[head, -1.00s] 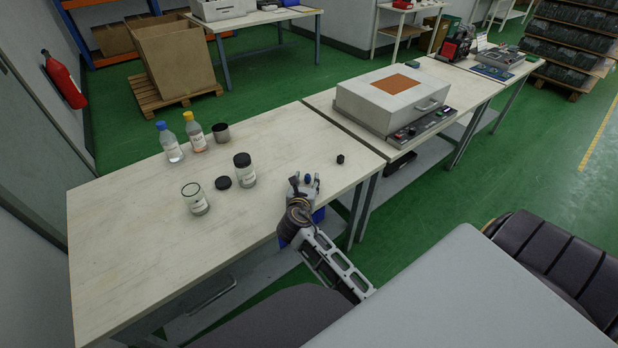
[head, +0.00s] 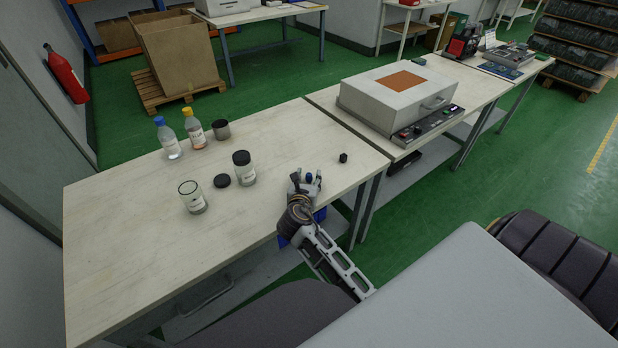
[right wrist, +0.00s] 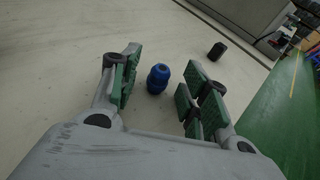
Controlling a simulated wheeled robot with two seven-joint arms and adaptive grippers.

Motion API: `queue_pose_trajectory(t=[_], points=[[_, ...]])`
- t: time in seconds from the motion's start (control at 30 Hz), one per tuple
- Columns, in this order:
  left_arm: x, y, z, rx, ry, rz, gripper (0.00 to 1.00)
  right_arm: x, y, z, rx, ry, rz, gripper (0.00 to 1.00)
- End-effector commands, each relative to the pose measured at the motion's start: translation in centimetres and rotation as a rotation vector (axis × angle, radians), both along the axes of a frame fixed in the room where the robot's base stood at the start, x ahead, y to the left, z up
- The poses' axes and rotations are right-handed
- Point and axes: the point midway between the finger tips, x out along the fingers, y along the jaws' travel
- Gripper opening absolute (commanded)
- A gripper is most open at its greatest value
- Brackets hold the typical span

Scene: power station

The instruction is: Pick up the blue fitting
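The blue fitting (right wrist: 157,79) stands on the pale table in the right wrist view, between and a little beyond the spread fingers of my right gripper (right wrist: 160,88). The fingers have green pads and do not touch it. In the head view the blue fitting (head: 309,177) shows as a small blue spot at the tips of my right gripper (head: 306,182), near the table's front right edge. The right gripper is open and empty. My left gripper is not in view.
A small black part (head: 343,158) lies right of the gripper. Left of it stand a black-lidded jar (head: 244,168), a loose lid (head: 222,181), an open glass jar (head: 195,197) and bottles (head: 195,130). A large grey box device (head: 396,95) stands on the adjoining table.

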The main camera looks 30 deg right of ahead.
Motion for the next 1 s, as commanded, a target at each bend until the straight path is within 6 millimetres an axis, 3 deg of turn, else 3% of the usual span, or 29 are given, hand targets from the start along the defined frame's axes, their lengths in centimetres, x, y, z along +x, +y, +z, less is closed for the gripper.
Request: queue_pose_trajectory(t=[0.03,0.27,0.73,1.0], points=[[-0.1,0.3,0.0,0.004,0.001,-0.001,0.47,0.0,0.0,0.0,0.000,0.000,0.000,0.40],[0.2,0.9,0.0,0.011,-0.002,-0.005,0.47,0.0,0.0,0.0,0.000,0.000,0.000,0.13],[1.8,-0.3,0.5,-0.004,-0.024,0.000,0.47,0.0,0.0,0.5,-0.001,-0.002,0.000,0.12],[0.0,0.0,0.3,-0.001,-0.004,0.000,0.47,0.1,0.0,3.3,-0.001,-0.003,0.001,0.12]])
